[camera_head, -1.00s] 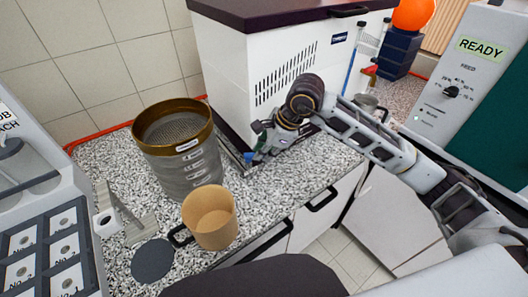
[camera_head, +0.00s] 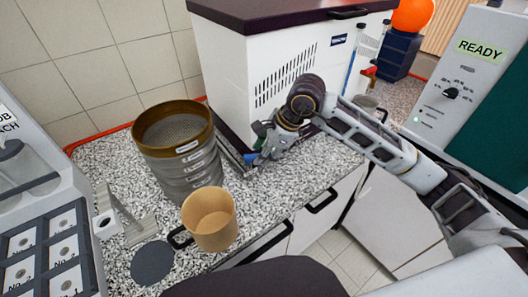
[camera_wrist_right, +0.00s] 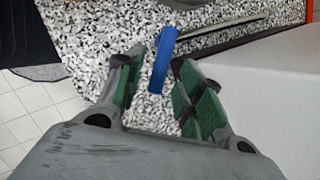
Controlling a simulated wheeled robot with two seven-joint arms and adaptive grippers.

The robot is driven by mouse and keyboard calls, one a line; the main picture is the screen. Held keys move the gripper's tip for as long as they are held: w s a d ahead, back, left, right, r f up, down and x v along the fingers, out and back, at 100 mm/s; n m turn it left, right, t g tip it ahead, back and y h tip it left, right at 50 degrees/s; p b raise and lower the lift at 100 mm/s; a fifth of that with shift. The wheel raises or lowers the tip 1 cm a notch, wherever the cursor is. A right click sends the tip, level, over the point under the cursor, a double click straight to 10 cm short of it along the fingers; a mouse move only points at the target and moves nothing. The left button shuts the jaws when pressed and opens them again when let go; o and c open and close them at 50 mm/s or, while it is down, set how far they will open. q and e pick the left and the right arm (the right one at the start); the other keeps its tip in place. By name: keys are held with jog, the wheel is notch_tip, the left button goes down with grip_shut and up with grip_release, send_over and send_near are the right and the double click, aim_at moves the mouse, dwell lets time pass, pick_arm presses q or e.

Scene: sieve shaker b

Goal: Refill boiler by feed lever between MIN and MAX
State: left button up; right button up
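The white boiler (camera_head: 290,75) with a dark top stands at the back. A thin blue tube (camera_head: 350,68) and a pale upright gauge show at its right side; MIN and MAX marks are too small to read. A metal rod with a blue grip, which looks like the feed lever (camera_wrist_right: 162,60), lies low along the boiler's base. Its blue end also shows in the head view (camera_head: 250,159). My right gripper (camera_head: 257,150) is at this blue end. In the wrist view its green-padded fingers (camera_wrist_right: 157,78) are apart, with the blue grip between their tips and gaps visible. My left gripper is out of view.
A sieve stack (camera_head: 180,150) stands left of my right gripper, with a tan mug (camera_head: 210,220) in front. A dark disc (camera_head: 153,263) lies on the speckled worktop (camera_head: 275,190). A panel reading READY (camera_head: 480,50) stands at right. An orange ball (camera_head: 412,14) is at the back.

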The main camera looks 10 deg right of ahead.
jog(key=v, duration=1.1)
jog(key=shift+r, duration=0.3)
jog(key=shift+d, duration=0.15)
